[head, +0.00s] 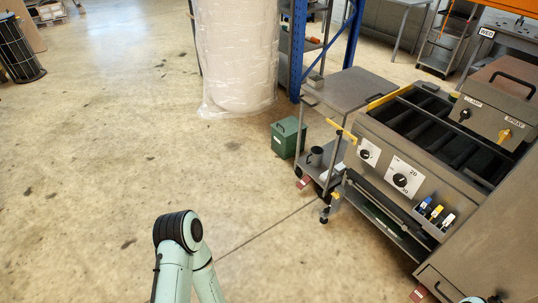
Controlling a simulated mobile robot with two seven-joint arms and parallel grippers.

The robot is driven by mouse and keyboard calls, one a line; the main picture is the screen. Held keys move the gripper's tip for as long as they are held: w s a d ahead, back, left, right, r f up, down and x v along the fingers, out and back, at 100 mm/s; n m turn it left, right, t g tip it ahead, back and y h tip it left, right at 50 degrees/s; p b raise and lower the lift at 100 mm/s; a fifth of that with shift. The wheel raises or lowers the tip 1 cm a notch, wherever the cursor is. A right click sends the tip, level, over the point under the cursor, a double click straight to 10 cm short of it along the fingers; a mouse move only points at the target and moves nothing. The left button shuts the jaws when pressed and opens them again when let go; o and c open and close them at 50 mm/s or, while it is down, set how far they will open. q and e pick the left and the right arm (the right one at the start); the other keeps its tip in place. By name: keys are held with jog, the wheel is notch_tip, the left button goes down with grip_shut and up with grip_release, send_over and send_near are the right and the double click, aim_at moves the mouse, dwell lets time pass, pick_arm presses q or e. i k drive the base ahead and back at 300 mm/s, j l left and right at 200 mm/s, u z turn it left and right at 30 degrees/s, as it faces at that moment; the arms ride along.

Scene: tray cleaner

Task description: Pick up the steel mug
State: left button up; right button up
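A small dark mug-like vessel (315,156) stands on the lower shelf of a grey trolley (348,89), right of the middle of the head view. It looks upright, but it is too small and shaded to tell whether it is steel. The trolley's top is above it, and the top looks bare. No other mug can be made out. A teal link of one of my arms shows at the bottom, left of the middle, far from the vessel. Neither of my grippers shows.
A green box (288,138) stands on the floor left of the trolley. A grey tray-cleaning machine (400,165) with dials stands to its right. A wrapped white column (236,55) and blue rack posts (298,45) are behind.

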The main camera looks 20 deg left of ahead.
aim_at(316, 155)
jog(key=u, duration=0.2)
jog(key=i+j+u, duration=0.3)
jog(key=i, duration=0.2)
jog(key=i+j+u, duration=0.2)
jog(key=i+u, duration=0.15)
jog(key=i, duration=0.2)
jog(key=i+u, duration=0.3)
jog(key=i, duration=0.3)
jog(key=i+j+z, duration=0.15)
jog(key=i, duration=0.35)
jog(key=i+j+z, duration=0.1)
jog(key=i, duration=0.45)
jog(key=i+j+z, duration=0.15)
jog(key=i, duration=0.35)
jog(key=i+j+z, duration=0.1)
jog(key=i+z, duration=0.15)
jog(key=z, duration=0.2)
jog(key=i+j+z, duration=0.2)
jog(key=z, duration=0.25)
jog(key=i+j+z, duration=0.2)
jog(key=z, duration=0.25)
jog(key=i+j+z, duration=0.2)
jog(key=z, duration=0.15)
jog(key=i+j+z, duration=0.55)
jog(key=z, duration=0.2)
jog(key=i+j+z, duration=0.1)
jog(key=i+j, duration=0.1)
jog(key=j, duration=0.05)
